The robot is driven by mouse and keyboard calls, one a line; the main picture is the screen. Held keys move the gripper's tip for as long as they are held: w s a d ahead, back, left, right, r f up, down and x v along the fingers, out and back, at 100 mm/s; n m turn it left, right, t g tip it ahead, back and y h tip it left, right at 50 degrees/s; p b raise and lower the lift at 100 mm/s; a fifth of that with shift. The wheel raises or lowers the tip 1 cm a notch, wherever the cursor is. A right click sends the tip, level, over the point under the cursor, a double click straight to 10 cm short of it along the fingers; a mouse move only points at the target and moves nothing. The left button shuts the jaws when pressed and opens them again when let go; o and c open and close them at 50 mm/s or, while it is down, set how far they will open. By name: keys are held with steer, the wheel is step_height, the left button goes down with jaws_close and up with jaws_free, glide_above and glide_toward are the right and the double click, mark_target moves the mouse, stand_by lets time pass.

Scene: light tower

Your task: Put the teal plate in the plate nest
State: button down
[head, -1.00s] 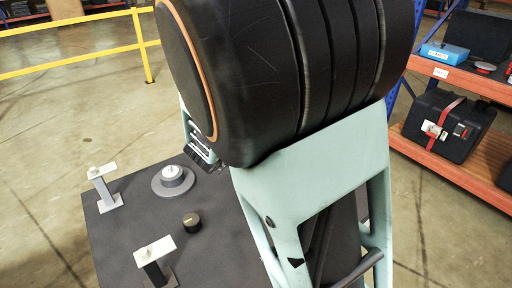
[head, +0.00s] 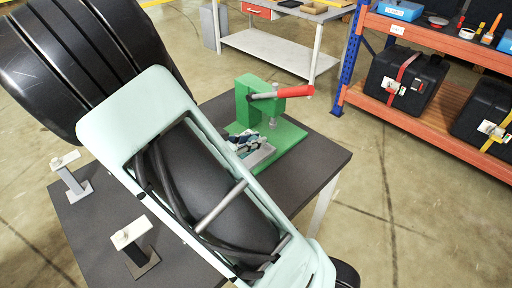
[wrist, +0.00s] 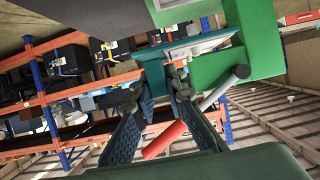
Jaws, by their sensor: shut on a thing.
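My gripper (wrist: 165,92) is shut on the teal plate (wrist: 205,42), which shows edge-on between the fingertips in the wrist view. In the head view my gripper (head: 243,142) is low beside the green press (head: 243,97), mostly behind my arm. A pale grey block (head: 260,156), which looks like the plate nest, lies on the press's green base just under the fingers. A pale grey part (wrist: 180,8) shows beyond the plate in the wrist view. I cannot tell whether the plate touches the nest.
The press's red lever handle (head: 284,91) sticks out to the right above the base; it also crosses behind the fingers in the wrist view (wrist: 165,140). Two posts with white tops (head: 66,160) (head: 131,232) stand on the dark table (head: 318,160). An orange shelf (head: 425,125) stands behind right.

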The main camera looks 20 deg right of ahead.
glide_above(259, 155)
steer(key=f, duration=0.3)
steer(key=f+b, duration=0.1)
steer(key=f, duration=0.2)
steer(key=shift+s+a+f, duration=0.15)
steer(key=shift+s, duration=0.05)
steer(key=shift+w+f, duration=0.15)
steer(key=shift+f, duration=1.6)
steer(key=shift+f, duration=0.15)
steer(key=c, duration=2)
jaws_free()
steer(key=shift+o, duration=0.2)
steer(key=v, duration=1.2)
steer(key=shift+r, duration=0.25)
